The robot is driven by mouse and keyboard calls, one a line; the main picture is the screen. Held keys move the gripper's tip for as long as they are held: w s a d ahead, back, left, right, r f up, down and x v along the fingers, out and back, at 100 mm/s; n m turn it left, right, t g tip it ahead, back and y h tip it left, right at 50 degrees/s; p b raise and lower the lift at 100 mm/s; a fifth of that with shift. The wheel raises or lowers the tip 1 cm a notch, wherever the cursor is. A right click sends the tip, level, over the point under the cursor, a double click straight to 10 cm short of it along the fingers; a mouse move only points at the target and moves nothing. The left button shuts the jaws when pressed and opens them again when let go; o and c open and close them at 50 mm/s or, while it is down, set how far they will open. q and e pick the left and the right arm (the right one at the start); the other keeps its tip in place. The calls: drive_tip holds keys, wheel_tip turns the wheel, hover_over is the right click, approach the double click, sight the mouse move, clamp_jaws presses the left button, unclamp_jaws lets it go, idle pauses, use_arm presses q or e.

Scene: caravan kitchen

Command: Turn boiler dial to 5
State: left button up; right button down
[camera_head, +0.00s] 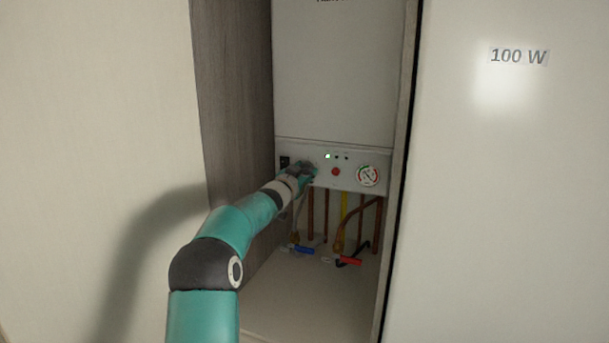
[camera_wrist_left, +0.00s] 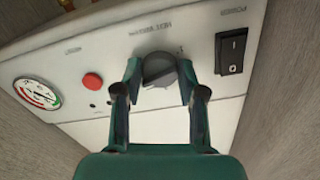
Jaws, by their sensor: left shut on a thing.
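The boiler (camera_head: 335,75) is a white wall unit in a narrow cupboard, with a control panel (camera_head: 345,182) along its lower edge. In the left wrist view the boiler dial (camera_wrist_left: 159,69) is a dark grey round knob on the panel, between the red button and the black power switch. My left gripper (camera_head: 309,171) reaches the panel in the head view and hides the dial there. In the wrist view the left gripper (camera_wrist_left: 160,85) has its two fingers on either side of the dial, shut on it. The number the dial points to is too small to read. My right gripper is out of view.
A black power switch (camera_wrist_left: 233,51) sits close beside the dial. A red button (camera_head: 336,171) and a pressure gauge (camera_head: 368,175) are on the panel. Copper pipes and valves with blue (camera_head: 300,249) and red (camera_head: 350,260) handles are below. Cupboard walls stand close on both sides.

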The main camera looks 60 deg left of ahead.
use_arm(q)
drive_tip(key=m+b, duration=0.1)
drive_tip(key=m, duration=0.4)
drive_tip(key=shift+m, duration=0.3)
drive_tip(key=shift+f+m+b, duration=0.1)
drive_tip(key=shift+m+b, duration=0.45)
drive_tip(key=shift+m, duration=1.05)
drive_tip(key=o, duration=1.1)
drive_tip(key=shift+o, duration=0.2)
drive_tip(key=v, duration=1.2)
drive_tip(key=shift+w, duration=0.1)
